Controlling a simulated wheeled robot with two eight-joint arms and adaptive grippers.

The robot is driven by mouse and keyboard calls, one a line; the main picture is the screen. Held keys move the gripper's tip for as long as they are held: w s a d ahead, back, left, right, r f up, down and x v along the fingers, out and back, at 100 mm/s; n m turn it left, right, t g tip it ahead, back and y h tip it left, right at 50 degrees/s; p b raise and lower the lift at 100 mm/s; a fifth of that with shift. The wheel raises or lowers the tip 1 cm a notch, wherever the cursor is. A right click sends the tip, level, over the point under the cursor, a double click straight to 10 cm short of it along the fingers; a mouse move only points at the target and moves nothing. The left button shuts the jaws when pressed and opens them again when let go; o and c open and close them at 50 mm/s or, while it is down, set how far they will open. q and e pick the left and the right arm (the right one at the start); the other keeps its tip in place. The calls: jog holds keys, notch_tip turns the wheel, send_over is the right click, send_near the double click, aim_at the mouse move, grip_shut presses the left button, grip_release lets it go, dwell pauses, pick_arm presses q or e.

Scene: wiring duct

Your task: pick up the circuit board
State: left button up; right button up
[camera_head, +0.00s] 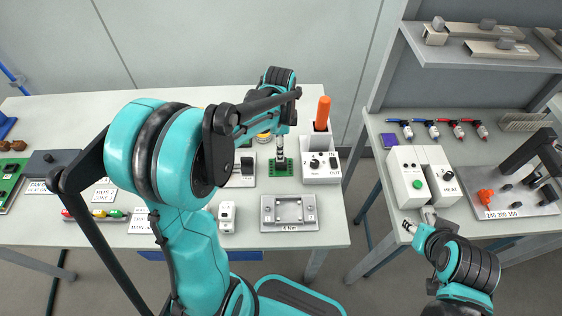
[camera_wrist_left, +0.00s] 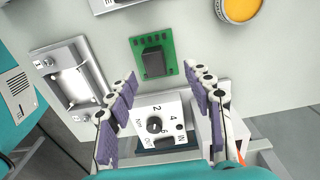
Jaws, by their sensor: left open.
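In the left wrist view, the board (camera_wrist_left: 140,47) lies just beyond the fingertips. There my left gripper (camera_wrist_left: 164,80) is open and empty, its purple-padded fingers apart on either side of the view. My right gripper (camera_head: 418,221) is beside the white heater box on the right bench; its finger opening is too small to tell.
A grey metal tray (camera_head: 288,224) lies in front of the board. A orange-handled tool (camera_head: 322,114) stands upright at the knob box. An orange-filled round container (camera_wrist_left: 240,10) is near the board. Another green board (camera_head: 8,192) lies at the far left.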

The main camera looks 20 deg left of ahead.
aim_at(281, 164)
pick_arm(q)
jog(key=shift+s+d+f+b, duration=0.1)
jog(key=shift+f+b, duration=0.1)
jog(key=shift+f, duration=0.35)
jog(key=shift+s+d+f+b, duration=0.1)
jog(key=shift+f+b, duration=0.1)
jog(key=shift+f, duration=0.35)
notch_tip(281, 164, down, 4)
jog(key=shift+s+d+f+b, duration=0.15)
jog(key=shift+f+b, duration=0.1)
jog(key=shift+b, duration=0.9)
jog(key=shift+f, duration=0.35)
jog(key=shift+r, duration=0.1)
jog(key=shift+c, duration=1.2)
grip_shut()
